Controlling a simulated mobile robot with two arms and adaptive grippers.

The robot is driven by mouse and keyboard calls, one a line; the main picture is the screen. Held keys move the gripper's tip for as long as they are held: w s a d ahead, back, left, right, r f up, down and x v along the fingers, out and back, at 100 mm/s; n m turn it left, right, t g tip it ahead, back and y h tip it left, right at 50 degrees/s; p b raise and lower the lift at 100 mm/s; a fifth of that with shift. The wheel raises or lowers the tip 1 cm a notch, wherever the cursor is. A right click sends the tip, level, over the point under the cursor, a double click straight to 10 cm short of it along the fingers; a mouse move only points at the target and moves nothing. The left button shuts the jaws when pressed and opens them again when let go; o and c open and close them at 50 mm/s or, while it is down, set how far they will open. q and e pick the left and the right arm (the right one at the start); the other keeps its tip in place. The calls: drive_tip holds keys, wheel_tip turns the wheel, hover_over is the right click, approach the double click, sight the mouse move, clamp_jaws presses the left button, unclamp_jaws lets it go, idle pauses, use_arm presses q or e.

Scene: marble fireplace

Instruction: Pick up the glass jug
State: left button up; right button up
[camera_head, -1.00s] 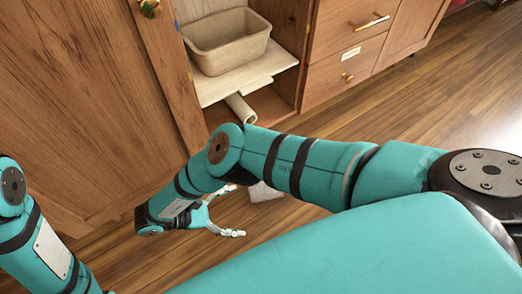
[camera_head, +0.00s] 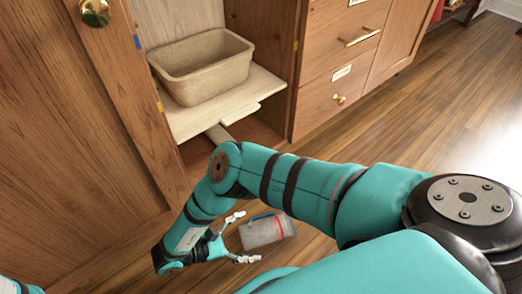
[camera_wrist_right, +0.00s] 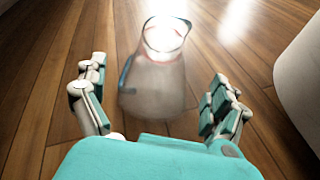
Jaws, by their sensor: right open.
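The glass jug (camera_head: 265,233) is a translucent, greyish vessel on the wooden floor, with a blue strip along one side and a red line near one end. In the right wrist view the jug (camera_wrist_right: 152,90) shows a bright rim facing away from my palm and a blue handle on its left. I cannot tell for sure whether it stands or lies. My right gripper (camera_head: 242,237) is open and empty, low over the floor, its fingertips pointing at the jug. In the wrist view my right gripper (camera_wrist_right: 157,88) has fingers on both sides of the jug, apparently apart from it.
A wooden cabinet with an open door (camera_head: 60,130) stands at the left. A beige bin (camera_head: 203,70) sits on its pale shelf (camera_head: 235,98). Drawers (camera_head: 345,75) are right of it. A pale rounded object (camera_wrist_right: 303,80) is at the wrist view's right edge. Floor at the right is clear.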

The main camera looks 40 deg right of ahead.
sight(258, 233)
drive_tip(key=x, duration=0.2)
drive_tip(key=b+x, duration=0.1)
drive_tip(key=x, duration=0.1)
drive_tip(key=shift+w+a+f, duration=0.1)
drive_tip(key=shift+f, duration=0.2)
drive_tip(key=shift+c, duration=0.4)
drive_tip(key=c, duration=1.4)
drive_tip(key=shift+r, duration=0.1)
wheel_tip(258, 233, up, 9)
drive_tip(key=p, duration=0.6)
drive_tip(key=shift+r, duration=0.2)
drive_tip(key=shift+r+p, duration=0.3)
